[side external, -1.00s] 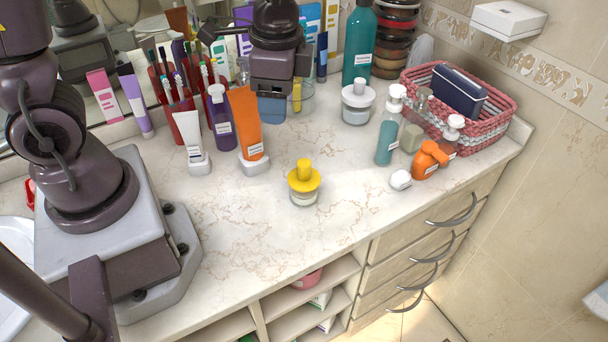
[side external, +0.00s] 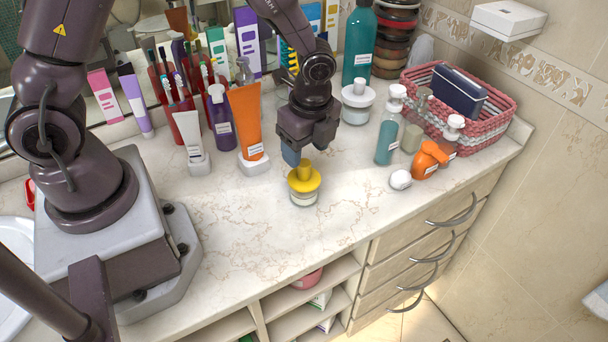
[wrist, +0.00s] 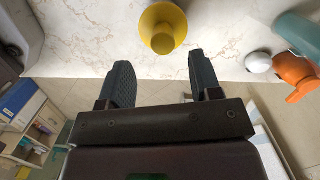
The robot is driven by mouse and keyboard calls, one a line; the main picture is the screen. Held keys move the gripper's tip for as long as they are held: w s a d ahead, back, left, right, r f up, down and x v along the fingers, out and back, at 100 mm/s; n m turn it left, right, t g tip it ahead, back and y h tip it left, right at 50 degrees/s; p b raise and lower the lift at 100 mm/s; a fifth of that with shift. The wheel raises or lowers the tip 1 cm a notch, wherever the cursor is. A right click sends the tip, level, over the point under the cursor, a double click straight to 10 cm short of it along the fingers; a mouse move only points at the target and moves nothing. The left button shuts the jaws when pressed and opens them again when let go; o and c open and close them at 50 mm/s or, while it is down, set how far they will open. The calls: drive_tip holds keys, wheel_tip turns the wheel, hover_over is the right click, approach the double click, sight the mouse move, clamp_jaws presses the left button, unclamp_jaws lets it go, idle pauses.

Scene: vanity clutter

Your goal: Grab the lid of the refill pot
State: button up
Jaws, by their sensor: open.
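A small jar with a yellow knobbed lid (side external: 304,178) stands upright on the counter; its pale base (side external: 304,198) shows below the lid. Another jar with a white knobbed lid (side external: 358,95) stands farther back. I cannot read which label says refill pot. My gripper (side external: 300,152) points down just behind and above the yellow lid, apart from it. In the wrist view my gripper (wrist: 159,66) is open and empty, with the yellow lid (wrist: 168,18) just beyond the fingertips, roughly centred between them.
A small white round item (side external: 400,180), a teal bottle (side external: 388,135) and an orange pump bottle (side external: 429,160) stand to the right. An orange tube (side external: 244,115) and a white tube (side external: 190,140) stand to the left. A pink basket (side external: 490,125) is at the right back. The front counter is clear.

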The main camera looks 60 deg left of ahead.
sight(304, 163)
drive_tip(key=shift+w+a+f, duration=0.1)
drive_tip(key=shift+a+f, duration=0.05)
drive_tip(key=shift+f, duration=0.75)
drive_tip(key=shift+s+a+f, duration=0.1)
drive_tip(key=shift+a+f, duration=0.1)
drive_tip(key=shift+f, duration=0.7)
drive_tip(key=shift+w+a+f, duration=0.1)
drive_tip(key=shift+a+f, duration=0.05)
drive_tip(key=shift+f, duration=0.75)
drive_tip(key=c, duration=1)
